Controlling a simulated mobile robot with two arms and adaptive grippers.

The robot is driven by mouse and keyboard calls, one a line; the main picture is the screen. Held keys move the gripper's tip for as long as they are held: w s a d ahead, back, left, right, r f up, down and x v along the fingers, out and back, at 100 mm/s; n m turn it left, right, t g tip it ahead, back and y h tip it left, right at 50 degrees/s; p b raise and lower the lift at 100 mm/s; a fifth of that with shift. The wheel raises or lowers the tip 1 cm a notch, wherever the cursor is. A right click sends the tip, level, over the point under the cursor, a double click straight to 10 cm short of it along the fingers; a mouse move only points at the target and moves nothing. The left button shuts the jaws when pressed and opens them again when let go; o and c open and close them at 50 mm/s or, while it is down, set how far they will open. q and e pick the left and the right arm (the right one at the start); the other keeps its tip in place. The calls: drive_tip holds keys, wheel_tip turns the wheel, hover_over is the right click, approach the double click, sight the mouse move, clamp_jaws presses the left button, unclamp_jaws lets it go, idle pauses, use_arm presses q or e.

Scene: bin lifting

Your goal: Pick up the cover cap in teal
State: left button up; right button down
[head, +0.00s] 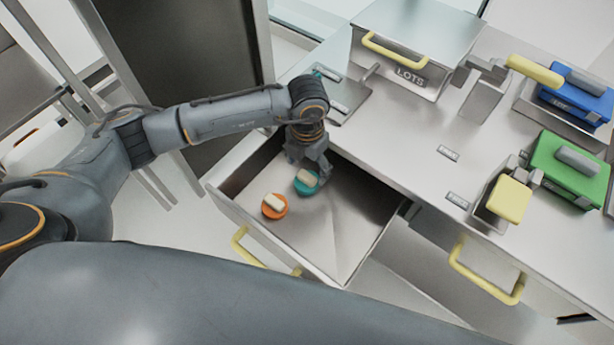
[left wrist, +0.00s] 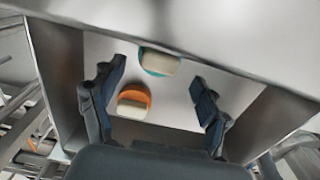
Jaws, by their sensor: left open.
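The teal cover cap (head: 307,184) has a cream grip on top and lies in an open metal drawer (head: 349,255). In the left wrist view the teal cap (left wrist: 149,70) lies ahead of the fingers, toward the drawer's wall. An orange cap (head: 274,207) with a cream grip lies beside it; it also shows in the left wrist view (left wrist: 134,101), nearer the left finger. My left gripper (head: 312,176) is inside the drawer opening, by the teal cap in the head view. Its two fingers (left wrist: 158,100) are spread apart with nothing held. My right gripper is not in view.
The drawer's walls surround the caps and my gripper. The counter (head: 410,165) above holds a metal box marked LOTS (head: 415,45), a blue block (head: 580,100), a green block (head: 567,168) and yellow handles. The drawer's right part is clear.

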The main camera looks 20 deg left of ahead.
sight(307, 176)
use_arm(q)
wheel_tip(307, 176, down, 3)
drive_tip(key=shift+f, duration=0.15)
drive_tip(key=shift+c, duration=0.5)
drive_tip(key=c, duration=1.1)
drive_tip(key=shift+c, duration=0.2)
